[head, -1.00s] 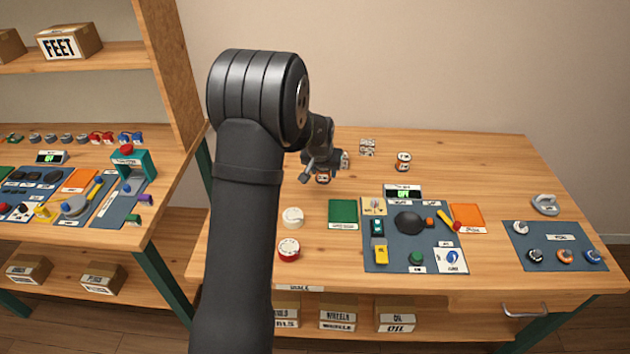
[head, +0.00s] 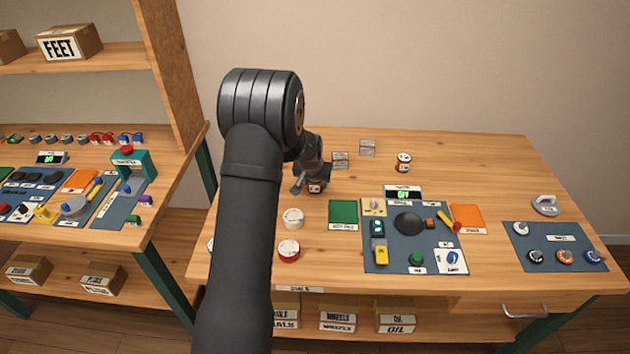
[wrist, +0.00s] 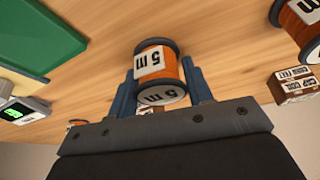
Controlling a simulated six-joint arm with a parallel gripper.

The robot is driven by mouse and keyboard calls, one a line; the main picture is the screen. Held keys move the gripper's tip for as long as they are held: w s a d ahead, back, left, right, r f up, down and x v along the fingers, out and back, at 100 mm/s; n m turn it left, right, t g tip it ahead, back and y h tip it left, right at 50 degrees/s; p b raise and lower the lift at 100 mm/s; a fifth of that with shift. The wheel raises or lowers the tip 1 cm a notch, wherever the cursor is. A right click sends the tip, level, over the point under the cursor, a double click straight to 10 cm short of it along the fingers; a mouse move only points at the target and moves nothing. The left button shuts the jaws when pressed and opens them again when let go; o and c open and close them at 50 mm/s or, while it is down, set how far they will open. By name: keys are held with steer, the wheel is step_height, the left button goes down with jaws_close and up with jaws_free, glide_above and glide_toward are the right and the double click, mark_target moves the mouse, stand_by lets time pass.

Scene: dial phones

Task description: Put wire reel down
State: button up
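The wire reel (wrist: 160,62), orange wire with a "5 m" label and dark rims, sits between the two blue fingers of my gripper (wrist: 165,92) in the wrist view. The fingers lie close against both sides and appear shut on it. In the head view the same reel (head: 315,187) shows small at my gripper (head: 312,180), low at the left rear of the wooden table (head: 470,165). I cannot tell whether its base touches the wood.
Behind are two small boxes (head: 340,160) (head: 367,148) and another reel (head: 403,162). A blue board (head: 400,262) with parts lies right. The rear right is clear.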

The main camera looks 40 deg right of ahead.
steer(key=o, duration=0.4)
steer(key=shift+o, duration=0.2)
steer(key=shift+r, duration=0.1)
steer(key=v, duration=1.2)
steer(key=x, duration=1.2)
steer(key=shift+r, duration=1.05)
steer(key=shift+f, duration=0.1)
